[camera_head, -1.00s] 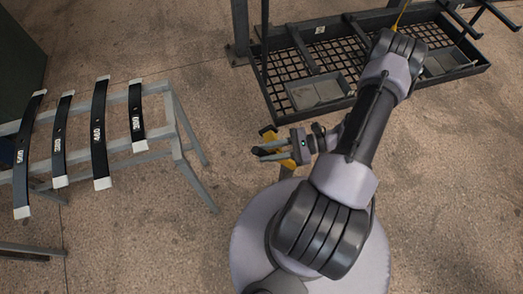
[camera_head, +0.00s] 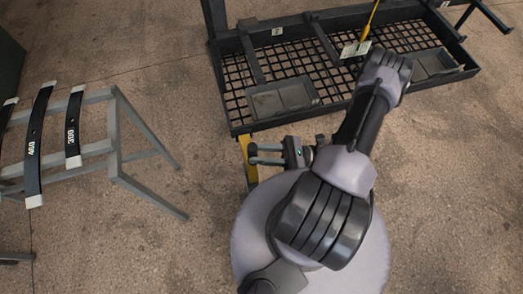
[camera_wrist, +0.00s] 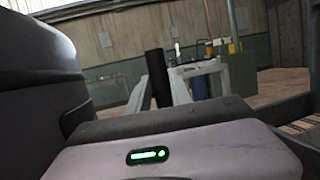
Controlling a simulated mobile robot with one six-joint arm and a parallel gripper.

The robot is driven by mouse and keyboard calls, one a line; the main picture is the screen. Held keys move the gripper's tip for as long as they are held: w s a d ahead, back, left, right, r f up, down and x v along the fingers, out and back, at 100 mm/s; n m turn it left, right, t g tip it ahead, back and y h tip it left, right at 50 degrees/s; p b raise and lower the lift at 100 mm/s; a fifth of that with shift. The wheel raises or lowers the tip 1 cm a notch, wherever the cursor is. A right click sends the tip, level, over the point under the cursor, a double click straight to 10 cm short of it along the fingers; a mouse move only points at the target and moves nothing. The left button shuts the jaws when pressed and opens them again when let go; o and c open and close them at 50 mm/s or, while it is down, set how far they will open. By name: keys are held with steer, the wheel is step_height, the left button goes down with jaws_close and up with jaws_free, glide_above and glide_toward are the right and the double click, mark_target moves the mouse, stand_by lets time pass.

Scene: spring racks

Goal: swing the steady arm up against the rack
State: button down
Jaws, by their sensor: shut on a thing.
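The steady arm (camera_head: 250,174) shows in the head view as a yellow bar at the near left corner of the dark rack (camera_head: 240,129). My gripper (camera_head: 256,154) is at the yellow bar, its two fingers pointing left and shut on it. My fingers and wrist partly cover the bar, so the exact grip is hard to see.
The rack has a mesh floor, grey trays (camera_head: 283,99) and a hanging yellow tool (camera_head: 366,32). A grey trestle (camera_head: 120,165) with black numbered spring leaves (camera_head: 73,128) stands at left. Bare floor lies between trestle and rack.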

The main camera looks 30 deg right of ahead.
stand_by(0.3)
steer(key=c, duration=1.2)
jaws_free()
steer(key=shift+d, duration=0.15)
steer(key=shift+o, duration=0.2)
steer(key=v, duration=1.7)
steer(key=shift+s+f+p, duration=0.15)
steer(key=shift+f+p, duration=0.05)
steer(key=shift+p, duration=0.15)
steer(key=shift+d, duration=0.1)
